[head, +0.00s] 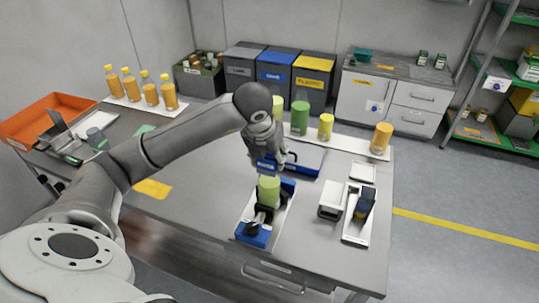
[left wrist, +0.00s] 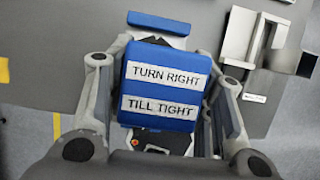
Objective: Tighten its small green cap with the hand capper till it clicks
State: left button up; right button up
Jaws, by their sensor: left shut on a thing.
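My left gripper (head: 266,160) is above a light green container (head: 269,190), which stands upright in a blue and black holder (head: 254,236) on the table. In the left wrist view, the gripper (left wrist: 160,95) is shut on the blue hand capper (left wrist: 166,85), with one finger on each side. The capper's labels read "TURN RIGHT" and "TILL TIGHT". The small green cap cannot be made out; the capper and gripper cover the space above the container. Whether the capper touches the cap cannot be told. My right gripper is not in view.
A white device (head: 332,198) and a dark blue device on a white tray (head: 355,236) stand right of the holder. A blue tray (head: 308,158) lies behind. Orange and green containers line the back edge. An orange bin (head: 45,118) is far left. The table's left-middle is mostly clear.

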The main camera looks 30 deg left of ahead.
pick_arm(q)
jog(key=shift+f, duration=0.2)
jog(key=shift+b, duration=0.3)
jog(key=shift+f+m+b, duration=0.1)
jog(key=shift+m+b, duration=0.4)
jog(key=m+h+b, duration=0.2)
jog(key=m, duration=0.2)
jog(key=shift+m, duration=0.4)
jog(key=shift+m+h+b, duration=0.3)
jog(key=shift+m+h, duration=0.1)
jog(key=shift+m, duration=0.4)
jog(key=shift+m+h, duration=0.4)
jog(key=shift+m, duration=0.6)
jog(key=m+g, duration=0.1)
jog(key=m, duration=0.1)
jog(key=m+g+h, duration=0.1)
jog(key=m, duration=0.2)
